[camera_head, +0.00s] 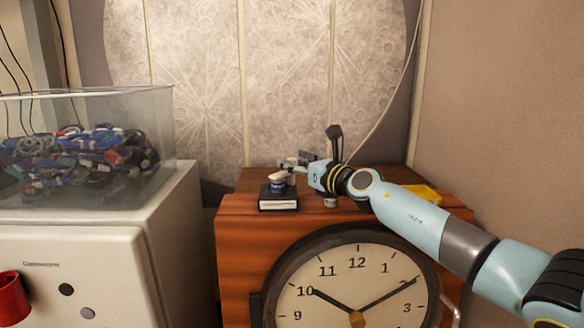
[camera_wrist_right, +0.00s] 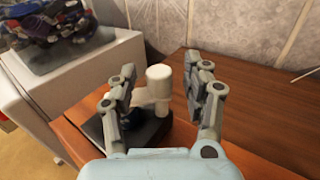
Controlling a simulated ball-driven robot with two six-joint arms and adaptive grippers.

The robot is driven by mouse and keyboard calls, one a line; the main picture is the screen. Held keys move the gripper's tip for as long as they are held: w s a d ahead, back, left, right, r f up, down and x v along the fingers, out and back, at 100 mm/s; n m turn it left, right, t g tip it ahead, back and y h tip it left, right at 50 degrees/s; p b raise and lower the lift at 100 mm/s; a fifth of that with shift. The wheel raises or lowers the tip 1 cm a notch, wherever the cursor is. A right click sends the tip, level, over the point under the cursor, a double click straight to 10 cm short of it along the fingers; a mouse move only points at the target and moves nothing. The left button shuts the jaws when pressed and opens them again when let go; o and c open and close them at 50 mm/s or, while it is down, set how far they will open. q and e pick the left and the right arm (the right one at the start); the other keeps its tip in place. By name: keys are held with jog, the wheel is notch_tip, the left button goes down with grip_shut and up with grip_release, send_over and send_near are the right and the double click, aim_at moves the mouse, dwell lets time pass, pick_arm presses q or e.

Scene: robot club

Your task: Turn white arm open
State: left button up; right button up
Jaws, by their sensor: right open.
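A small device with a black base (camera_head: 278,197) sits near the front left of the wooden cabinet top. Its white arm (camera_head: 278,178) shows on top, small, with a bluish part below it. In the right wrist view the white arm (camera_wrist_right: 158,84) has a thick upright rounded end and a lower part reaching left over the dark base (camera_wrist_right: 152,130). My right gripper (camera_head: 292,168) is open close to the device. In the wrist view its two fingers (camera_wrist_right: 160,75) stand either side of the white arm; contact cannot be told. The left finger hides part of the device. My left gripper is not in view.
The wooden cabinet (camera_head: 232,240) carries a large clock (camera_head: 345,285) on its front. A yellow object (camera_head: 424,193) lies at the top's right. A clear bin (camera_head: 150,100) of cables stands on the white cabinet (camera_head: 100,250) at left. The wall is close behind.

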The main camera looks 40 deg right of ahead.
jog(key=shift+w, duration=0.65)
grip_shut()
jog(key=shift+a, duration=0.1)
